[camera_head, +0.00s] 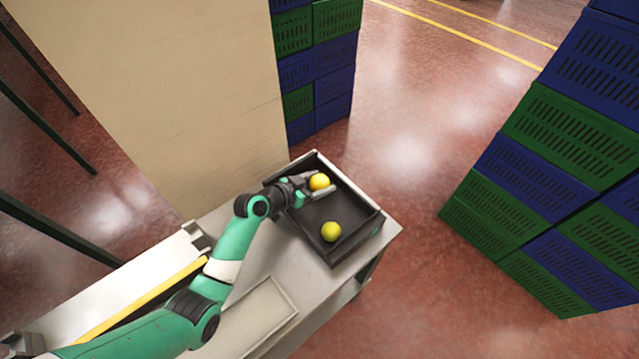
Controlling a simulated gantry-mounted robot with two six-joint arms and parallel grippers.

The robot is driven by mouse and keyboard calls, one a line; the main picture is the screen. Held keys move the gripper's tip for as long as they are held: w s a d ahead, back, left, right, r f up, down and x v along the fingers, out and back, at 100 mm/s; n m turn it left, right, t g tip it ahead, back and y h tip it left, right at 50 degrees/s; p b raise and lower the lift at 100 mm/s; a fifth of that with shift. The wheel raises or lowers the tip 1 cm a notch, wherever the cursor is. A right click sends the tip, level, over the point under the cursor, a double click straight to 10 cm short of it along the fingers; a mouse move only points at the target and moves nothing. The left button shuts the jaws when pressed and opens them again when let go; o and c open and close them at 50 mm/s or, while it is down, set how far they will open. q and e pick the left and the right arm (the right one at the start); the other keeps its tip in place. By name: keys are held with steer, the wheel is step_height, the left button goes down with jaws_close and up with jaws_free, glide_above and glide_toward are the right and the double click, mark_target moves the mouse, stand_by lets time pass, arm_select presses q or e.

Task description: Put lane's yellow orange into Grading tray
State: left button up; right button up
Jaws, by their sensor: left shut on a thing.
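A yellow orange (319,182) is held between the fingers of my left gripper (318,187), over the far part of the dark grading tray (345,190). Whether it touches the tray floor I cannot tell. A second, greener-yellow orange (331,231) lies in the near part of the same tray, apart from the gripper. The left arm reaches in from the lower left across the table. My right gripper does not show.
The tray stands at the end of a pale table (392,233). A lane with a yellow edge (140,300) runs along the table's left side. A shallow pale tray (245,318) lies nearer. Blue and green crates (550,150) are stacked right and behind (318,60). A beige wall (170,80) stands left.

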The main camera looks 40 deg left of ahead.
arm_select(q)
steer(key=shift+f, duration=0.1)
steer(key=o, duration=1.4)
steer(key=shift+r, duration=0.3)
steer(key=p+v, duration=0.7)
steer(key=v, duration=0.4)
steer(key=shift+s+r, duration=0.15)
steer(key=shift+s, duration=0.3)
